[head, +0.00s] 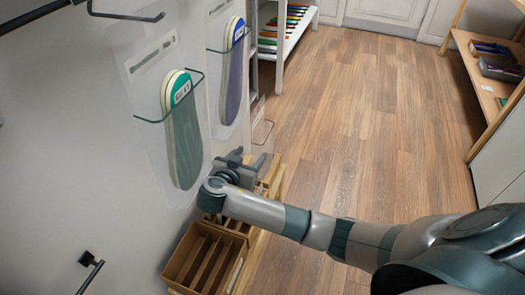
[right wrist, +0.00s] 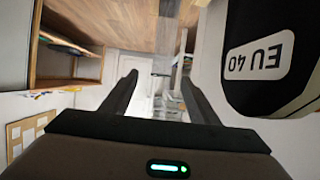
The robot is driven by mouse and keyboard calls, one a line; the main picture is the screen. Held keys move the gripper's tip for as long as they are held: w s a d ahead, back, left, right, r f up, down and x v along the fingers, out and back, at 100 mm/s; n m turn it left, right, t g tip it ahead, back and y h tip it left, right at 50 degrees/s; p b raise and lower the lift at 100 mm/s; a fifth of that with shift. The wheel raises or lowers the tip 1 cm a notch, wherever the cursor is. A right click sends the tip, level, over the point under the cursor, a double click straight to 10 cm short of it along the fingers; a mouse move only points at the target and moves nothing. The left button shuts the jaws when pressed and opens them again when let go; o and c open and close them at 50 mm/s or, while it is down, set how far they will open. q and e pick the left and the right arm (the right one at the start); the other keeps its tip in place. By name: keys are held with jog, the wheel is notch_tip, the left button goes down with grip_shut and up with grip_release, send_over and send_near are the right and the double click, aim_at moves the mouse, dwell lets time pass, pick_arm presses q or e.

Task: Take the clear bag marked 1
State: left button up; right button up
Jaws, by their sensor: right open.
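A clear bag (head: 140,75) with a green insole (head: 183,135) hangs from a dark hook on the wall at left in the head view. Behind it hangs a second clear bag (head: 216,30) with a blue-purple insole (head: 232,80). Each has a printed strip near its top, too small to read surely, so I cannot tell which is marked 1. My right gripper (head: 248,162) is open and empty, just right of the lower end of the green insole. In the right wrist view its fingers (right wrist: 160,92) are apart, and a dark insole (right wrist: 265,60) labelled EU 40 is close on the right.
A wooden divided box (head: 205,258) stands below the bags. Another dark hook (head: 125,14) sticks out at top left, and a dark bar (head: 90,272) at bottom left. Shelves with coloured items (head: 285,25) stand at the back. The wooden floor (head: 350,110) at centre is clear.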

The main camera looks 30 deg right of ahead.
aim_at(258, 147)
jog(key=b+x, duration=0.1)
jog(key=x, duration=0.8)
jog(key=shift+w+d+f, duration=0.2)
jog(key=shift+w+d, duration=0.05)
jog(key=shift+d, duration=0.05)
pick_arm(q)
jog(key=shift+w+d+r+t+h, duration=0.15)
jog(key=shift+w+d+t+h, duration=0.05)
jog(key=shift+d, duration=0.2)
jog(key=shift+w+d+r+t+h, duration=0.15)
jog(key=shift+d+t+h, duration=0.05)
jog(key=shift+d, duration=0.2)
pick_arm(e)
jog(key=shift+w+d+f, duration=0.15)
jog(key=shift+w+d, duration=0.05)
jog(key=shift+w, duration=0.1)
pick_arm(q)
jog(key=shift+w+d+r+t+b, duration=0.25)
jog(key=shift+w+r+t, duration=0.15)
jog(key=shift+w, duration=0.1)
jog(key=shift+w+d+r+t+b, duration=0.15)
jog(key=shift+w+r+t+b, duration=0.05)
jog(key=shift+w+r+t, duration=0.25)
pick_arm(e)
jog(key=x, duration=0.4)
jog(key=shift+w+f, duration=0.15)
jog(key=shift+f, duration=0.1)
jog(key=shift+c, duration=0.6)
